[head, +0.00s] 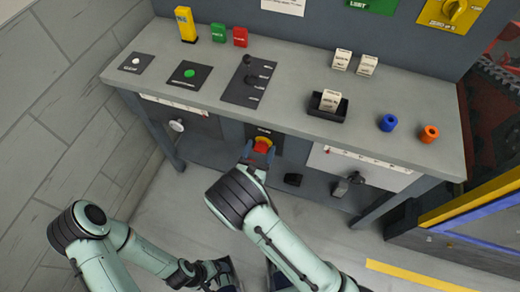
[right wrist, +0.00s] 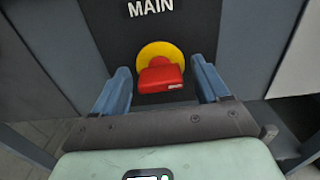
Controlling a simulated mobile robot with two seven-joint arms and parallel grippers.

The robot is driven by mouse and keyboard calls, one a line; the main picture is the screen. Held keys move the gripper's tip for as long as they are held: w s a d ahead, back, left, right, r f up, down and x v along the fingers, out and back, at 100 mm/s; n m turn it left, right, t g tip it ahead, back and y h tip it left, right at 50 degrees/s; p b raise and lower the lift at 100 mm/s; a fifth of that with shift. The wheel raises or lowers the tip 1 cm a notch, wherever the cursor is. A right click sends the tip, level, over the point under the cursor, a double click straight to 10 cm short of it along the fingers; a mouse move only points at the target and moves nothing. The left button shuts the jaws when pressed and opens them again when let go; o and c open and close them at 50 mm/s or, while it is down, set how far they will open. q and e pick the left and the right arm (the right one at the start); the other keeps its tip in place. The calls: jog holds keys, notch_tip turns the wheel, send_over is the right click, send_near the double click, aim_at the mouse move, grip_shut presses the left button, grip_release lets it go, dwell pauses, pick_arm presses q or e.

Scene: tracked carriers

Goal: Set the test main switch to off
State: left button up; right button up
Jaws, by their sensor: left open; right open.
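The main switch (head: 263,145) is a red handle on a yellow disc, on a dark panel in the front of the workbench. In the right wrist view the red handle (right wrist: 160,76) looks like a wide block lying roughly level, under the word MAIN. My right gripper (head: 259,154) is open in front of it. In the right wrist view its two blue fingers stand left and right of the handle, with a visible gap on each side. My left gripper (head: 226,274) is open and empty, low at the bottom of the head view, away from the switch.
The workbench top (head: 205,100) carries a black tray (head: 328,112) with a white block, a blue ring (head: 388,122), an orange ring (head: 429,133) and other controls. A round knob (head: 177,125) and a dark lever (head: 347,184) project from the front, left and right of the switch.

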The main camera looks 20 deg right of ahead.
jog(key=shift+w, duration=0.15)
jog(key=c, duration=1.1)
jog(key=shift+o, duration=0.2)
